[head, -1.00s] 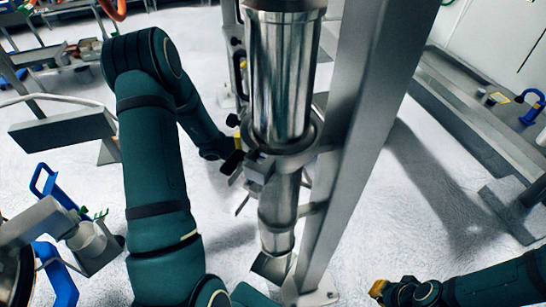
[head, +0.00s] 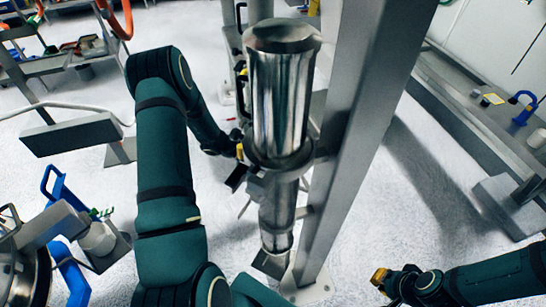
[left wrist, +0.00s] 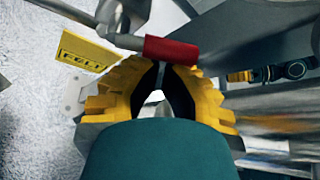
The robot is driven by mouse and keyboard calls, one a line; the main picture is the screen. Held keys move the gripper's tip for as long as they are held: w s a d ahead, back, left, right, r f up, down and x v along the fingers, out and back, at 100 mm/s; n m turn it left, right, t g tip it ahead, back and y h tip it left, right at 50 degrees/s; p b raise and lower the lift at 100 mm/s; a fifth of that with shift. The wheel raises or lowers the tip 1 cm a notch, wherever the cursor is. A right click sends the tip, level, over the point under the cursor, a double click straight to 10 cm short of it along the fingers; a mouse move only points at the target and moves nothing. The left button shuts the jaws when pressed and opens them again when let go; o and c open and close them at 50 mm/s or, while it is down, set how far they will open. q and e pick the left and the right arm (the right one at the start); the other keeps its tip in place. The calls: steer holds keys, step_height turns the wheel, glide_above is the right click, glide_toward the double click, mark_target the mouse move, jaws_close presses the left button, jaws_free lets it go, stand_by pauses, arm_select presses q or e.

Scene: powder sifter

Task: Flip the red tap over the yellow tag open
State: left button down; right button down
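The red tap (left wrist: 171,52) is a short red handle on a grey lever, lying roughly level across the left wrist view. The yellow tag (left wrist: 88,50) with dark lettering hangs to its left. My left gripper (left wrist: 163,72) has its yellow ribbed fingers right at the red handle, their tips close together. I cannot tell whether the handle is between the tips or just beyond them. In the head view my left gripper (head: 240,158) is beside the steel sifter column (head: 279,110); the tap is not clear there. My right gripper (head: 380,276) is low at the right, away from the column; its finger gap is not visible.
A thick grey post (head: 355,140) stands just right of the column. A bench (head: 480,125) with a blue clamp-like item (head: 524,108) runs along the right. Blue-handled equipment (head: 62,190) is at the left. Pale floor between post and bench is clear.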

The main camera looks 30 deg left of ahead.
arm_select(q)
steer(key=r+n+h, duration=0.1)
steer(key=n, duration=0.1)
steer(key=w+a+r+n+h, duration=0.1)
steer(key=n+h, duration=0.1)
steer(key=r+n+h, duration=0.1)
steer(key=n+h, duration=0.1)
steer(key=shift+w+a+r+n+g+p, duration=0.15)
steer(key=shift+a+r+n+g+p, duration=0.1)
steer(key=shift+n+g+p, duration=0.15)
steer(key=shift+w+r, duration=0.1)
stand_by(0.5)
steer(key=shift+a, duration=0.15)
steer(key=v, duration=1.2)
stand_by(0.4)
